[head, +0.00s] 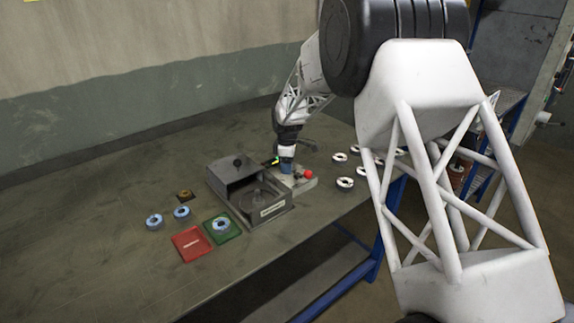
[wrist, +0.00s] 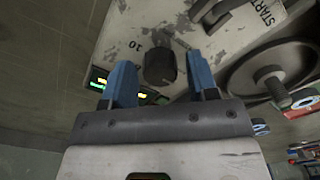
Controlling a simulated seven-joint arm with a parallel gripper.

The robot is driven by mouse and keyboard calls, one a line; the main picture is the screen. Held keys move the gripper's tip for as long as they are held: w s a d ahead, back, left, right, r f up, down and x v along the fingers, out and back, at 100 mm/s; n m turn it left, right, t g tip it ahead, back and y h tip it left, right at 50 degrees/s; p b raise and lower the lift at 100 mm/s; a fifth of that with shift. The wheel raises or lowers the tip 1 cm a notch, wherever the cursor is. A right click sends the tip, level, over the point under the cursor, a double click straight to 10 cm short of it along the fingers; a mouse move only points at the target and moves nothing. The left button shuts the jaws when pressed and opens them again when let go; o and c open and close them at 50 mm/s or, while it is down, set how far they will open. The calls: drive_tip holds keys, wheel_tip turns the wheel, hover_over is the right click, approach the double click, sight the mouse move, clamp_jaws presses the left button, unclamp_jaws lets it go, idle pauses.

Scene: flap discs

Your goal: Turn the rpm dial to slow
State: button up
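A dark knob (wrist: 160,68) stands on a worn light-grey control box (wrist: 120,42) in the wrist view. A "10" is printed beside the knob; I read no rpm or slow label. My gripper (wrist: 161,76) has its two blue fingers apart, one on each side of the knob, with visible gaps to it. In the head view my gripper (head: 286,164) is low over the control box (head: 299,185), and the knob is hidden there.
The wrist view shows a lit green display (wrist: 99,80), a lever (wrist: 224,14) near "START" and a round metal part (wrist: 272,76). A red knob (head: 308,174) is close to my gripper. A dark machine (head: 262,212), a red tray (head: 191,244), a green tray (head: 234,235) and several discs share the table.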

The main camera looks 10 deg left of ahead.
drive_tip(key=shift+o, duration=0.3)
drive_tip(key=shift+r, duration=0.1)
drive_tip(key=shift+r, duration=3.8)
drive_tip(key=shift+d+r, duration=0.1)
